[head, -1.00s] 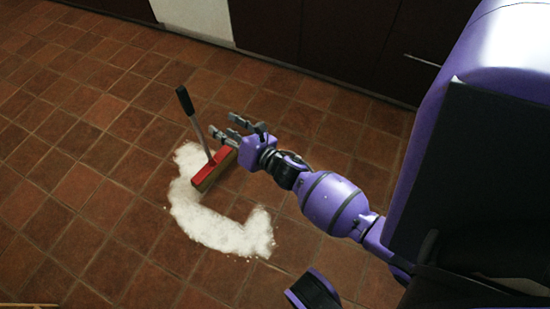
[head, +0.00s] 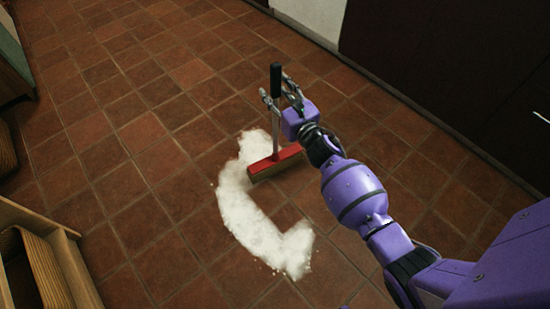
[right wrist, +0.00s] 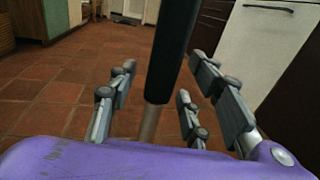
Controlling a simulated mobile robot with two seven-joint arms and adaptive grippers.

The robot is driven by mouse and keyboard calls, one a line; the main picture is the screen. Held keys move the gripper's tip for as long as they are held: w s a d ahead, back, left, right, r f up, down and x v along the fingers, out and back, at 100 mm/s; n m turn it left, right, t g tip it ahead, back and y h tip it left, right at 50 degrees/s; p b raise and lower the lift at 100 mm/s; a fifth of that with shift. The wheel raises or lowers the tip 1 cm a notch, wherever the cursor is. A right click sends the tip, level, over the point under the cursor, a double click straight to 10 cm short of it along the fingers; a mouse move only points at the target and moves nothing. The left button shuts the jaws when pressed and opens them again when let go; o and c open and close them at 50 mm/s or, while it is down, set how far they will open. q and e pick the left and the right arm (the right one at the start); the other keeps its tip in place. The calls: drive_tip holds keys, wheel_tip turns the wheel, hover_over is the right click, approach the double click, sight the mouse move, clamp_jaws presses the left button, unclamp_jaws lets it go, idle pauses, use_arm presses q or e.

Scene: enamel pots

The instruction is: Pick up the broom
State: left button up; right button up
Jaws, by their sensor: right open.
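The broom stands upright on the tiled floor in the head view, with a black grip (head: 275,80), a grey shaft and a red head (head: 274,163) with pale bristles. My right gripper (head: 277,93) is open at the upper part of the handle, with fingers on both sides of it. In the right wrist view the handle (right wrist: 168,55) rises between the spread fingers of my right gripper (right wrist: 160,105). I cannot tell whether any finger touches it. My left gripper is not in view.
White powder (head: 240,205) lies in a curved patch on the floor beside the broom head. Dark cabinets (head: 430,60) stand at the upper right. A wooden shelf unit (head: 70,262) stands at the lower left. The tiles left of the powder are clear.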

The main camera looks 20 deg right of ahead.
drive_tip(key=shift+w, duration=0.15)
drive_tip(key=c, duration=1.1)
drive_tip(key=shift+r, duration=0.1)
clamp_jaws()
